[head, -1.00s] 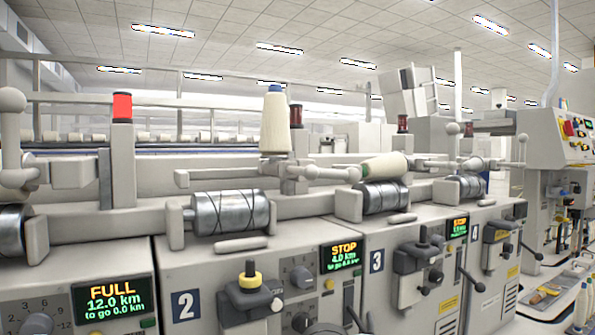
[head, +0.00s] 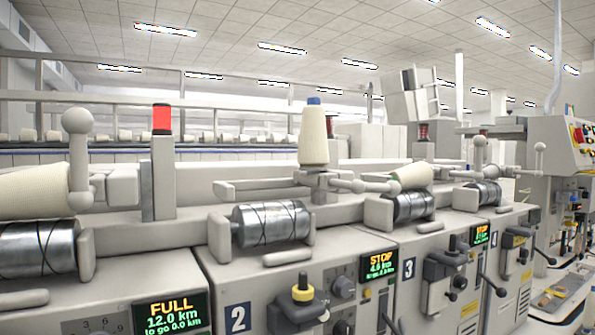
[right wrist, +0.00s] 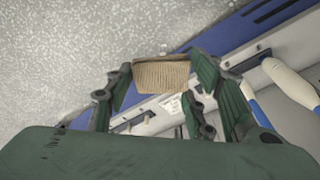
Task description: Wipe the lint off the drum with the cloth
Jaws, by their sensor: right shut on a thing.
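Several metal drums with dark grooves sit along the winding machine in the head view: a near drum (head: 38,250) at the left, the drum of unit 2 (head: 270,223), the drum of unit 3 (head: 412,206) and a farther one. I cannot make out lint on any of them. In the right wrist view my right gripper (right wrist: 160,88) is shut on a tan, ribbed, folded piece, apparently the cloth (right wrist: 160,75). It is held above a floor and a blue-edged surface, away from the drums. Neither gripper shows in the head view.
A cream yarn cone (head: 30,192) rests above the near drum, and another cone (head: 313,136) stands upright behind unit 2. A red lamp (head: 161,118) is lit. Knobs and levers stick out along the fronts.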

